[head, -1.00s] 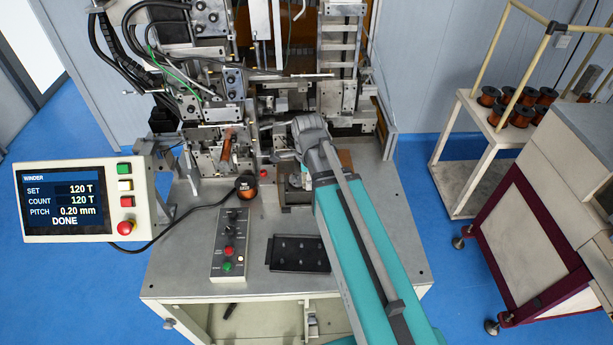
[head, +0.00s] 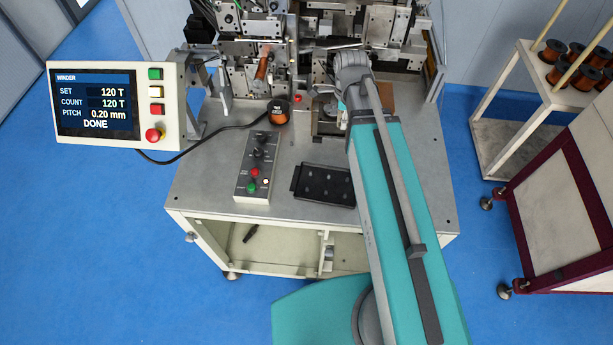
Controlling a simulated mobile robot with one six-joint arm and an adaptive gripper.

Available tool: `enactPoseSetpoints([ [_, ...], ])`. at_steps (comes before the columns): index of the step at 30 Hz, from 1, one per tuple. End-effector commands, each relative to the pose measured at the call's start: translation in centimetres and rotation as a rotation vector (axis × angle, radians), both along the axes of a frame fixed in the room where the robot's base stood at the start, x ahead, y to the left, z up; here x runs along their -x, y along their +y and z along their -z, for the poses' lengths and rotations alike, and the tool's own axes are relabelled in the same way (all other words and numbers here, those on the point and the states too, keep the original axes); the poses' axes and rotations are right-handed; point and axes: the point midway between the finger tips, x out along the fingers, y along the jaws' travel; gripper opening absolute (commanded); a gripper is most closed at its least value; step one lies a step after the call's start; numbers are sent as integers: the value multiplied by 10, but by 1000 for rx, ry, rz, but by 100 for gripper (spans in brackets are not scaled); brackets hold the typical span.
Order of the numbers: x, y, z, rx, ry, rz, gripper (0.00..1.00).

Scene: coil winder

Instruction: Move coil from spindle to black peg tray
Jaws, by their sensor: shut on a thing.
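The black peg tray (head: 326,186) lies flat near the front of the machine table, just left of my arm. Short pegs show on it, and I see no coil on them. My gripper (head: 341,108) is mostly hidden behind my wrist and forearm, above the table and behind the tray. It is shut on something. The fingertips and the held coil cannot be made out. The winder's spindle area (head: 318,47) is behind my wrist, and the spindle itself is not clear.
A copper wire spool (head: 278,112) stands left of my wrist. A button box (head: 258,167) lies left of the tray. The winder screen (head: 95,104) reads DONE, 120 T. A cart (head: 520,110) with several copper spools and a cream cabinet (head: 560,205) stand to the right.

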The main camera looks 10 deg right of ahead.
Motion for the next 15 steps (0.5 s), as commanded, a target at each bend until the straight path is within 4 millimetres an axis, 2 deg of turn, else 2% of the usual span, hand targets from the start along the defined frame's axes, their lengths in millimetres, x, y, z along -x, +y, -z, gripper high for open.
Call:
enactPoseSetpoints([
  [1, 0, 0, 18, 0, 0, 0, 37],
  [15, 0, 0, 92, 0, 0, 0, 37],
])
